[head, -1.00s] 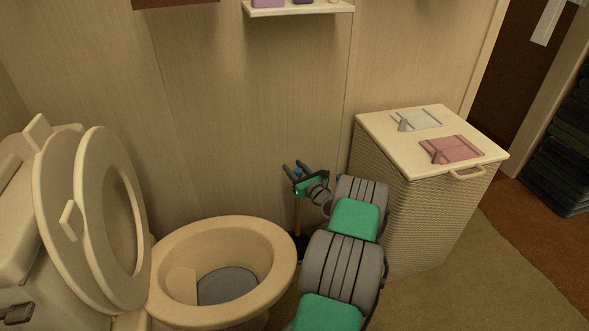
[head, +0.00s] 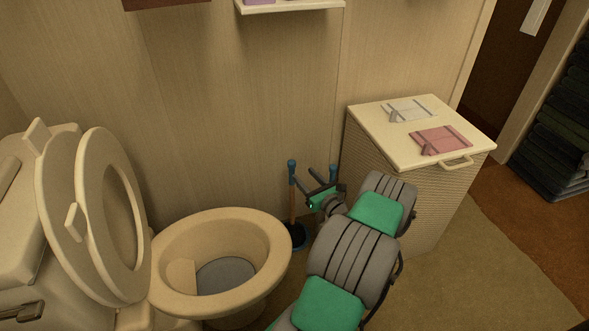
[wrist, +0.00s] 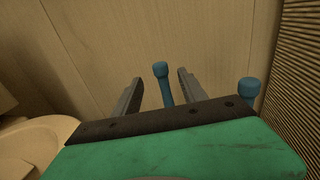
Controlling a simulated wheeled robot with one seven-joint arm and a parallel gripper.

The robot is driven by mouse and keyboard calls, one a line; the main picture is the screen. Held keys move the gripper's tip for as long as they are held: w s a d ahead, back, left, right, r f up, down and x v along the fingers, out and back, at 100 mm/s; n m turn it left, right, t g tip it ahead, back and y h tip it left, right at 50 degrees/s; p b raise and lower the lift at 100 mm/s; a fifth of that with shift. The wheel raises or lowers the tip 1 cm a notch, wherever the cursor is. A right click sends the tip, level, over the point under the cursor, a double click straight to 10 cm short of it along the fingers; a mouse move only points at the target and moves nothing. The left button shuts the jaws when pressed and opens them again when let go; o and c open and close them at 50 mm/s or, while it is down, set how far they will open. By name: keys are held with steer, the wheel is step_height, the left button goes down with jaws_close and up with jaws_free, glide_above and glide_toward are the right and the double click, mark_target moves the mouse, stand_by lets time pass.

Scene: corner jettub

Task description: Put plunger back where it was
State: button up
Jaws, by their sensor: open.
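The plunger (head: 292,200) appears to be the upright stick with a blue knob and a wooden handle, between the toilet bowl and the hamper. Its dark lower end (head: 298,236) is near the floor, with a blue rim around it. My gripper (head: 306,179) is open, just right of the handle in the head view, fingers pointing toward it. In the wrist view the blue handle top (wrist: 161,72) shows between the two fingers, touching neither. A second blue knob (head: 332,171) stands right of my gripper; it also shows in the wrist view (wrist: 249,90). Its lower part is hidden.
The toilet bowl (head: 222,262) with its lid raised is at left. A wicker hamper (head: 385,165) with a white top stands close at right. The wall (head: 240,110) is right behind the plunger. Open floor (head: 450,270) lies at front right.

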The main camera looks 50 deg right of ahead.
steer(key=w+a+r+n+g+y, duration=0.25)
steer(key=w+a+n+y, duration=0.35)
steer(key=w+a+n, duration=0.5)
steer(key=a+r+n+g+y, duration=0.35)
steer(key=a+n+g, duration=0.25)
steer(key=a+n, duration=0.85)
steer(key=s+a+r+n+g+h, duration=0.35)
steer(key=s+a+n, duration=0.4)
steer(key=a, duration=0.65)
steer(key=s+a+r+n+g, duration=0.1)
steer(key=s+a+n, duration=0.1)
steer(key=s, duration=0.6)
steer(key=s+a+r+n+g+h, duration=0.1)
steer(key=s+a+r+n+g, duration=0.1)
steer(key=s, duration=0.6)
steer(key=shift+n, duration=0.9)
